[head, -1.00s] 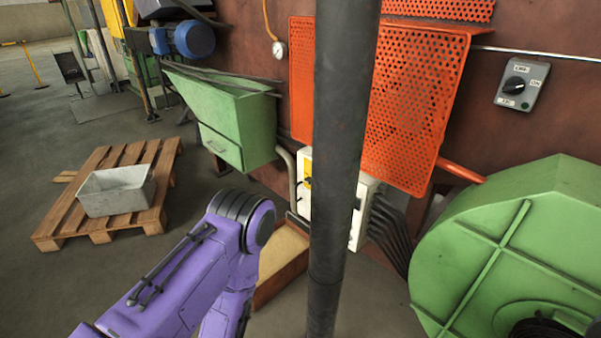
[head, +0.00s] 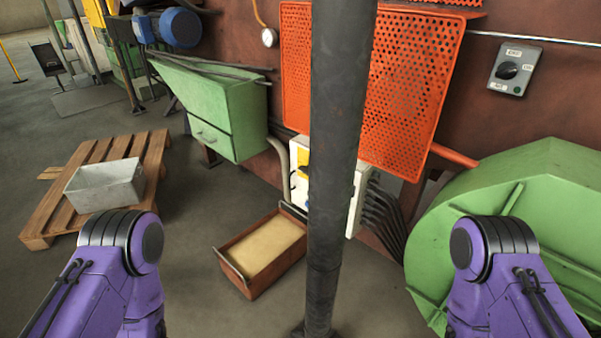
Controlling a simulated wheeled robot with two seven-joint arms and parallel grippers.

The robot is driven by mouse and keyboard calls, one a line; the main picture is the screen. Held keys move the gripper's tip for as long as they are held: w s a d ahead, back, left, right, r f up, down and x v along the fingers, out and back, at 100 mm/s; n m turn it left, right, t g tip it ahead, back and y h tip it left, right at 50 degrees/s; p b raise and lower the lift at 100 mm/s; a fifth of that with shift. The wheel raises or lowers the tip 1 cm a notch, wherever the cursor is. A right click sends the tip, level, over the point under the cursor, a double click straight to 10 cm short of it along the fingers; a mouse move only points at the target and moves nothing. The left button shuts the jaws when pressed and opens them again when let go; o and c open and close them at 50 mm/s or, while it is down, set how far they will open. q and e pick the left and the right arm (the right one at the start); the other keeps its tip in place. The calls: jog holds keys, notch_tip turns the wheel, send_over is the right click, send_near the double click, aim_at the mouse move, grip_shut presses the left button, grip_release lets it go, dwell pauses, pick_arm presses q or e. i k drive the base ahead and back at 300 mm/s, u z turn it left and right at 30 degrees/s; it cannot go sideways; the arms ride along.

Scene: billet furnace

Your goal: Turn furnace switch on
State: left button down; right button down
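The furnace switch is a grey box with a black rotary knob (head: 507,70) on the brown furnace wall at the upper right. Small labels sit around the knob, one on its right side and others above and below; they are too small to read surely. Purple links of my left arm show at the lower left, and purple links of my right arm show at the lower right. Both grippers are outside the picture, and neither arm touches the switch.
A dark vertical pole (head: 336,180) stands in the middle. A green rounded housing (head: 480,200) is below the switch. Orange perforated guards (head: 410,95) are left of it. A brown box (head: 262,250), a pallet (head: 50,215) with a grey bin (head: 105,186), and a green hopper (head: 222,110) stand left.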

aim_at(303, 169)
jog(key=z, duration=0.55)
jog(key=k, duration=1.3)
jog(key=u, duration=0.15)
jog(key=i, duration=0.75)
jog(key=u, duration=0.65)
jog(key=i, duration=1)
jog(key=z, duration=0.4)
